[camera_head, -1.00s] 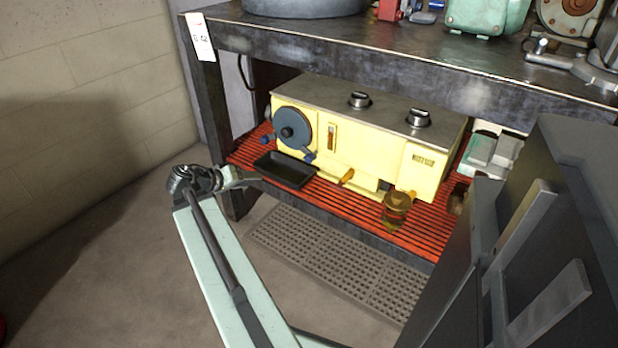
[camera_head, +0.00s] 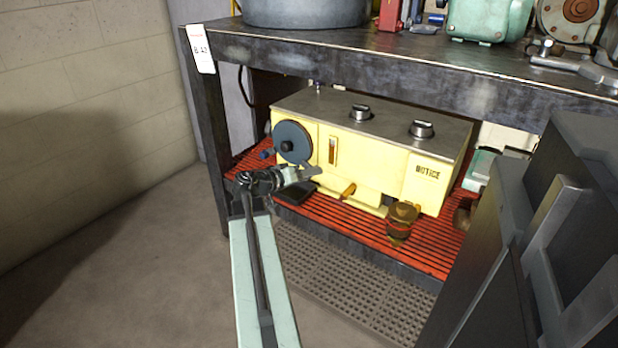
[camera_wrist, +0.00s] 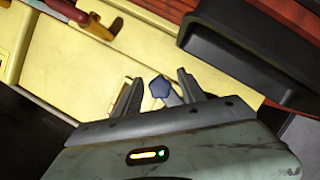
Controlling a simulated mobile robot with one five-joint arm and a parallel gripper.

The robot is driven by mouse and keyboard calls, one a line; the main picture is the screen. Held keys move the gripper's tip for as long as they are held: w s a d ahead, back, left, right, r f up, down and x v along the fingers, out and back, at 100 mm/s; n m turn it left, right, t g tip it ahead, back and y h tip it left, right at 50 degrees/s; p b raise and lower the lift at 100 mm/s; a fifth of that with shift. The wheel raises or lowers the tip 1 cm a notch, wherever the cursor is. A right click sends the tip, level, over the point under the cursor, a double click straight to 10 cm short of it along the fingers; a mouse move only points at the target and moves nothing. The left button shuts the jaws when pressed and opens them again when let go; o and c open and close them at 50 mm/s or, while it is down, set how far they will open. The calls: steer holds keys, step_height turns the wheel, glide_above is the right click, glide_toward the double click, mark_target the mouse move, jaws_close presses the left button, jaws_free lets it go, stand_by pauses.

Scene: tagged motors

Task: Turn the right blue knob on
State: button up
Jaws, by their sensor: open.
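The yellow machine (camera_head: 385,165) sits on the red slatted shelf under the bench, with a large dark blue wheel (camera_head: 291,142) on its front left. A small blue knob (camera_head: 266,154) shows left of the wheel. In the wrist view a blue knob (camera_wrist: 160,88) on the yellow front lies between the two fingers of my gripper (camera_wrist: 156,77). The fingers stand open on either side of it; whether they touch it I cannot tell. In the head view my gripper (camera_head: 312,171) is at the machine's front below the wheel and largely covers the right knob.
A black tray (camera_head: 297,194) lies on the shelf (camera_head: 345,216) close to my gripper; it also shows in the wrist view (camera_wrist: 245,50). An amber-brown cup (camera_head: 402,220) stands at the machine's front right. The bench top (camera_head: 400,50) overhangs the machine. Floor at left is free.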

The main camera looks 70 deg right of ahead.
jaws_close()
steer(key=shift+r+m+p, duration=0.15)
steer(key=shift+m+p, duration=0.15)
steer(key=shift+p, duration=0.05)
steer(key=shift+w+t, duration=0.1)
steer(key=shift+t, duration=0.3)
jaws_free()
steer(key=p+v, duration=0.2)
steer(key=v, duration=0.5)
steer(key=shift+a, duration=0.35)
steer(key=shift+w, duration=0.15)
